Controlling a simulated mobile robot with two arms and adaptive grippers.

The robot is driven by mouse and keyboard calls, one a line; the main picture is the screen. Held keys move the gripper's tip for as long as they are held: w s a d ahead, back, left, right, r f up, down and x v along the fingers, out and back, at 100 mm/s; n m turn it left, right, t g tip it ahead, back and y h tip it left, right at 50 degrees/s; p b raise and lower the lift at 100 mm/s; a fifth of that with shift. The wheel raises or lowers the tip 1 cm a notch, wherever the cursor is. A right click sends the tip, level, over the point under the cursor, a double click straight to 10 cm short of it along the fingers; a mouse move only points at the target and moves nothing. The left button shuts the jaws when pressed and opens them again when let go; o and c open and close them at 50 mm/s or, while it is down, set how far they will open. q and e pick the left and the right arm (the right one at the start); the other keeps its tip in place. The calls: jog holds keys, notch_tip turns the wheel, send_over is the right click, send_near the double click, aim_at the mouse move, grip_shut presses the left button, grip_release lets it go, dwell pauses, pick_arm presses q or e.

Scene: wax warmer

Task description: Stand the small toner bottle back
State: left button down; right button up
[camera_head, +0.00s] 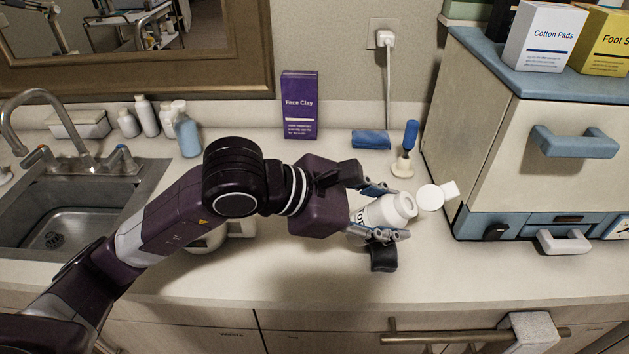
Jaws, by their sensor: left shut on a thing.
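My left gripper (388,212) reaches in from the left over the counter. It is shut on a white bottle (376,213) with dark lettering, partly hidden by the fingers and palm. The bottle is tilted, with its round end facing up and to the right. I cannot tell whether it touches the counter. A small white piece (431,198) with a round face, possibly a cap or another small container, is just right of the bottle, near the cabinet. My right gripper is not in view.
A cream and blue cabinet (480,135) stands close on the right. Behind the gripper are a purple Face Clay box (300,105), a folded blue cloth (370,140) and a blue-handled brush (410,136). Several bottles (187,134) stand by the sink (62,215). The front counter is mostly clear.

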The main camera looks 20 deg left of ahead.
aim_at(401, 202)
pick_arm(q)
jog(key=d+r+g+h+p, duration=0.1)
jog(key=d+r+h+p, duration=0.1)
jog(key=d+r, duration=0.1)
jog(key=shift+s+r+m+h, duration=0.15)
jog(key=shift+m+h, duration=0.15)
jog(key=shift+h, duration=0.1)
jog(key=shift+w+r+h+p, duration=0.35)
jog(key=shift+r+h+p, duration=0.05)
jog(key=shift+r, duration=0.15)
jog(key=w+a+n, duration=0.1)
jog(key=a+n+t+p, duration=0.1)
jog(key=shift+w+a+r+h, duration=0.15)
jog(key=shift+w+a+h, duration=0.15)
jog(key=shift+w+a, duration=0.05)
jog(key=w+a+f+n+t+y+p, duration=0.1)
jog(key=a+f+n+t, duration=0.2)
jog(key=a, duration=0.4)
jog(key=a+f+n+t+y+p, duration=0.2)
jog(key=a+f+n+t, duration=0.2)
jog(key=a, duration=0.3)
jog(key=shift+w+t, duration=0.35)
jog(key=shift+t, duration=0.15)
jog(key=shift+f, duration=0.1)
notch_tip(401, 202, down, 6)
jog(key=b, duration=0.5)
